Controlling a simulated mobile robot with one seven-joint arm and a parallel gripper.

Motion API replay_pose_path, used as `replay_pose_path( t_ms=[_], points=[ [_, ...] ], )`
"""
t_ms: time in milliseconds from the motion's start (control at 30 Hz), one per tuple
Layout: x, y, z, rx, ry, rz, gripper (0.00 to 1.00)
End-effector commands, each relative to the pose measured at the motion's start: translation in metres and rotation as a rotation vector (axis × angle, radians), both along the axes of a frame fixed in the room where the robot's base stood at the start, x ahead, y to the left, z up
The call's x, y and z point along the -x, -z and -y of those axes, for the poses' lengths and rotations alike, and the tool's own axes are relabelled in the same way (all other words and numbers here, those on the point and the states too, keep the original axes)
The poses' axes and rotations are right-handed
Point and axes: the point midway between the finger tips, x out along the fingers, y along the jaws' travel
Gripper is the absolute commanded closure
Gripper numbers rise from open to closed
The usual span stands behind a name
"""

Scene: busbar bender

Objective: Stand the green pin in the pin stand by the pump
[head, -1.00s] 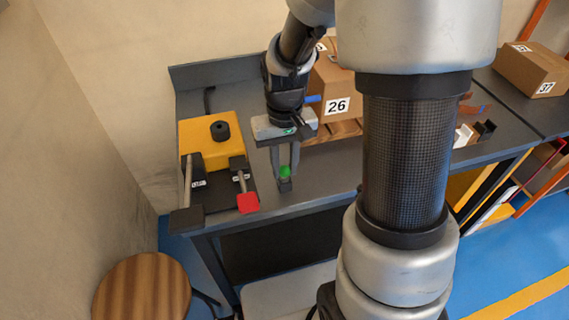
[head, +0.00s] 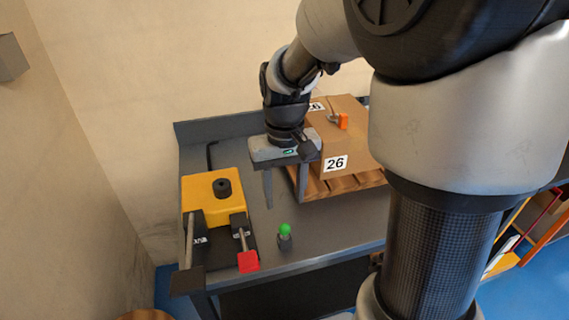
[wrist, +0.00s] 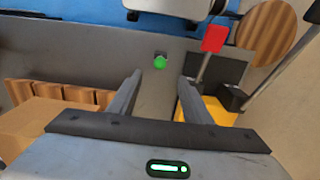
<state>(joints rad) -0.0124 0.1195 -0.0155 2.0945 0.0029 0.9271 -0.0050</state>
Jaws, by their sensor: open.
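The green pin (head: 285,229) stands upright in the small dark pin stand (head: 285,243) near the front edge of the bench. The yellow pump (head: 212,196) is to its left, with a black knob on top and a red-ended lever. My gripper (head: 285,202) is open and empty, above the bench and behind the pin, apart from it. In the wrist view the green pin (wrist: 160,62) shows beyond the spread fingers of my gripper (wrist: 160,85), with a little of the stand (wrist: 161,53) visible behind it.
A cardboard box marked 26 (head: 345,150) sits on a wooden pallet (head: 345,184) just right of my gripper. An orange-handled tool (head: 342,121) lies on the box. Bare bench top (head: 335,222) lies right of the pin. A round wooden stool (wrist: 267,30) is beside the bench.

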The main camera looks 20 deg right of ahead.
Motion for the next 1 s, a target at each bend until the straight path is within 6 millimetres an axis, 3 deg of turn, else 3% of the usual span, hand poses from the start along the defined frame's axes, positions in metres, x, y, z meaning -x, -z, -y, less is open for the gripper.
replay_pose_path(
  t_ms=[33, 100, 300, 500, 833, 1000],
  points=[
    [-0.001, -0.016, 0.0, 0.0, 0.0, 0.005, 0.55],
    [-0.001, -0.031, 0.0, 0.0, 0.0, 0.003, 0.55],
    [0.0, -0.061, 0.0, 0.0, 0.0, 0.002, 0.55],
    [0.0, -0.071, 0.0, 0.0, 0.0, 0.0, 0.55],
    [0.001, -0.072, 0.0, 0.0, 0.0, 0.002, 0.55],
    [0.019, -0.092, 0.0, -0.001, 0.0, 0.073, 0.55]
  ],
)
